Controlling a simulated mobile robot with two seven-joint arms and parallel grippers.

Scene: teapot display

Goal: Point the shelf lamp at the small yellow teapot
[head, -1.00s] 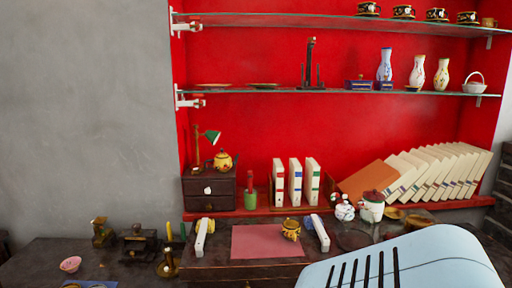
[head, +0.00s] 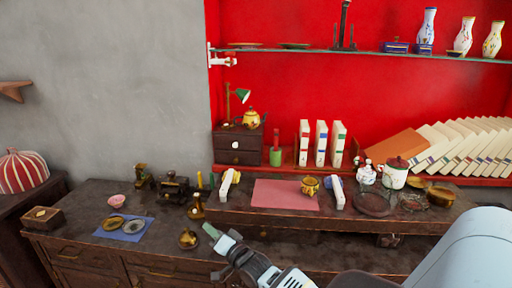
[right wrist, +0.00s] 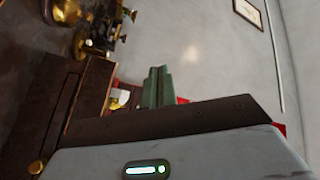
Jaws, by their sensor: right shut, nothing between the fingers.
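The shelf lamp (head: 229,104), a brass stem with a green shade, stands on the small dark drawer box (head: 237,147) in the head view. Its shade leans to the right; I cannot tell exactly where it points. The small yellow teapot (head: 250,119) stands on the same box, just right of the lamp stem. My right gripper (head: 209,231) is low in front of the dark furniture, well below and apart from the lamp, shut and empty. Its green fingers (right wrist: 156,87) show in the right wrist view, where I cannot make out the lamp. My left gripper is not in view.
A wider desk top holds a pink mat (head: 285,195), a golden pot (head: 310,186) and white holders. Brass items and a blue cloth (head: 124,228) lie on the left counter. White binders (head: 321,143) stand right of the drawer box. A glass shelf (head: 330,51) runs above.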

